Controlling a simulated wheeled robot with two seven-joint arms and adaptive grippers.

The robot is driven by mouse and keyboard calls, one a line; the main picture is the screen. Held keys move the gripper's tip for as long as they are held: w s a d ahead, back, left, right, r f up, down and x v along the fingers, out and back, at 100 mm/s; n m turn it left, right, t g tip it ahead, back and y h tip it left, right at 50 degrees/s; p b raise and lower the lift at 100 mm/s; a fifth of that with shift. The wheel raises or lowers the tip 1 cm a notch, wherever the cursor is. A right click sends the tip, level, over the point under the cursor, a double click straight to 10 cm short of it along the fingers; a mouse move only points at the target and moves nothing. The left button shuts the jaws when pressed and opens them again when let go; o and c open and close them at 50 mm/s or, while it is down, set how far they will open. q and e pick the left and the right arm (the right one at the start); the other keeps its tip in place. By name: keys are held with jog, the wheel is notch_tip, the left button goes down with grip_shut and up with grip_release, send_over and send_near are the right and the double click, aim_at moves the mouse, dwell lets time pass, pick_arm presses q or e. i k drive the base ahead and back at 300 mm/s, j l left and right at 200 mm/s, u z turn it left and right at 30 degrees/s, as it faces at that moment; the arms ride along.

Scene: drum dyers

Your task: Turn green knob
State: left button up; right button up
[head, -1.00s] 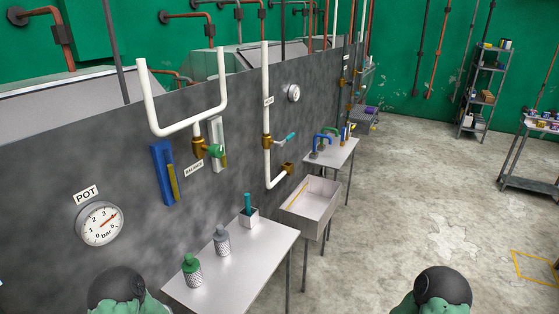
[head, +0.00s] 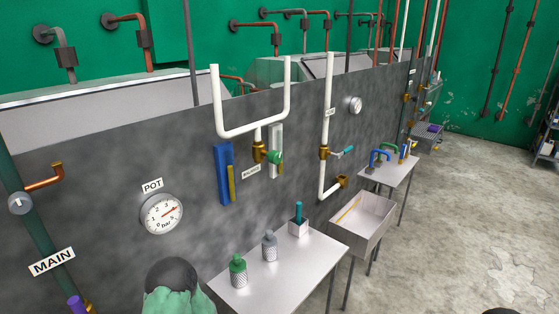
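A green knob (head: 275,157) sits on the right side of a brass valve (head: 259,152) on the dark wall panel, below the U-shaped white pipe (head: 252,131). A green-topped knurled piece (head: 238,270) stands upright on the near table. Neither of my grippers is in view, and nothing touches the green knob.
A pressure gauge (head: 161,214) and a purple-handled pipe (head: 76,304) are at the left. Floor at the right is clear.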

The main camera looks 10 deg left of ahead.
aim_at(275, 157)
jog(key=u, duration=0.35)
jog(key=i+l+u, duration=0.2)
jog(key=u, duration=0.2)
jog(key=i+l+u, duration=0.1)
jog(key=l+u, duration=0.3)
jog(key=i+l+u, duration=0.1)
jog(key=l+u, duration=0.65)
jog(key=i+j, duration=0.05)
jog(key=j, duration=0.05)
